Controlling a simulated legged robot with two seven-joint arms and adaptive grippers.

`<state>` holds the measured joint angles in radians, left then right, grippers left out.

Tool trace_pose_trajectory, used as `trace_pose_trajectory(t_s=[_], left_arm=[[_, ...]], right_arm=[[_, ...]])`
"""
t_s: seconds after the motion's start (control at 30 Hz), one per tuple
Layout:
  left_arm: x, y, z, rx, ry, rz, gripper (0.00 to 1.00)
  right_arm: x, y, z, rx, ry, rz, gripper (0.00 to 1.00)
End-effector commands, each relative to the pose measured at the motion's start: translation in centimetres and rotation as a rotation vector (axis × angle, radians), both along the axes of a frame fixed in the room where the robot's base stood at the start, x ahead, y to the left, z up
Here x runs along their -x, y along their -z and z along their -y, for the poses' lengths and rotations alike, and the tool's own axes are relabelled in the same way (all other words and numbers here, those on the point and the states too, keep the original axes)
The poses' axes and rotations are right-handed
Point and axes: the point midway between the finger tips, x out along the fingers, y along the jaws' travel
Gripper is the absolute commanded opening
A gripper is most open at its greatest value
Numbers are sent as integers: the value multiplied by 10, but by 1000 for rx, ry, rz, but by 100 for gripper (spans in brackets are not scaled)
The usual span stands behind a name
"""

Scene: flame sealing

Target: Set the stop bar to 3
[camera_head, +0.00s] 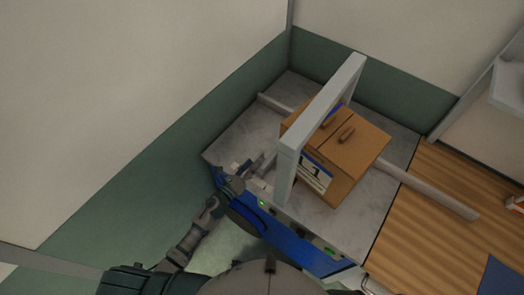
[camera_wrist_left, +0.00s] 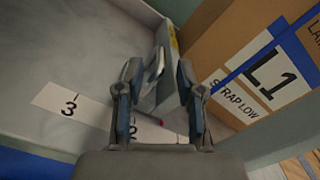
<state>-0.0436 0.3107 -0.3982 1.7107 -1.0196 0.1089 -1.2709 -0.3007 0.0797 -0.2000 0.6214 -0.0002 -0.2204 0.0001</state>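The stop bar (camera_wrist_left: 171,78) is a grey bar with a yellow label, beside the box in the left wrist view. Its red pointer tip (camera_wrist_left: 163,122) is at the white number scale (camera_wrist_left: 62,99), just right of the 2; the 3 is farther left. My left gripper (camera_wrist_left: 157,75) is over the scale, with its fingers apart on either side of a grey metal piece at the bar. Contact is unclear. In the head view the left gripper (camera_head: 250,172) is at the table's near left edge, beside the arch. My right gripper is not in view.
A brown box (camera_head: 345,145) labelled L1 stands on the grey table (camera_head: 235,135) under a grey arch (camera_head: 287,175). It also shows in the left wrist view (camera_wrist_left: 215,50). A blue front panel (camera_head: 305,247) runs along the near edge. Green-and-white walls enclose the back.

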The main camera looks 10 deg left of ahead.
Motion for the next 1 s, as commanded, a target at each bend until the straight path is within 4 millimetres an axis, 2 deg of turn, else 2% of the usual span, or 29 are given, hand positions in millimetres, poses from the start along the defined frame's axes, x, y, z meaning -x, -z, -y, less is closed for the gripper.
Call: trace_pose_trajectory(t_s=[0.1, 0.3, 0.5, 0.77, 0.9, 1.0], left_arm=[[-25, -1, 14, 3, -1, 0, 37], [-53, 0, 30, 1, -2, 0, 37], [-63, 1, 36, 0, -2, -1, 37], [-64, 1, 37, 1, -2, -2, 37], [-64, 1, 37, 1, -1, -1, 2], [-64, 0, 37, 1, -1, -1, 0]], right_arm=[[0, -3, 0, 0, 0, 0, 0], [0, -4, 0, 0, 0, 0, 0], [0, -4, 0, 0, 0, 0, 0], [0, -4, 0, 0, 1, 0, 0], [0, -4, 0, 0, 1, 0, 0], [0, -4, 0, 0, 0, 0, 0]])
